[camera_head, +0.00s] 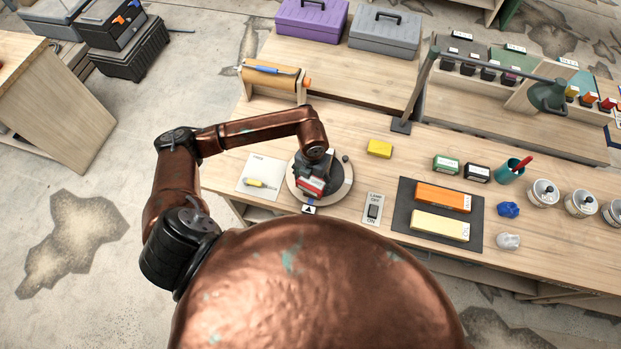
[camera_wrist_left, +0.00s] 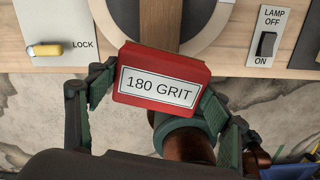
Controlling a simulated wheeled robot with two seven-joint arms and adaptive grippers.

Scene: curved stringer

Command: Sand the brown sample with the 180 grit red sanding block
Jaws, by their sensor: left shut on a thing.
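My left gripper (camera_head: 312,180) is shut on a red sanding block (camera_head: 311,188) above the front of a round turntable (camera_head: 341,191). In the left wrist view the block (camera_wrist_left: 160,78) shows a white label reading "180 GRIT" and sits between the green-grey fingers of the gripper (camera_wrist_left: 158,95). In the head view the gripper hides the sample. My right gripper is not in view.
A plate with a yellow lever marked LOCK (camera_head: 262,184) lies left of the turntable, and a lamp switch (camera_head: 373,210) right of it. A yellow block (camera_head: 379,149) lies behind. A dark mat (camera_head: 405,218) holds orange and cream blocks. A lamp (camera_head: 548,95) arches over the bench's right.

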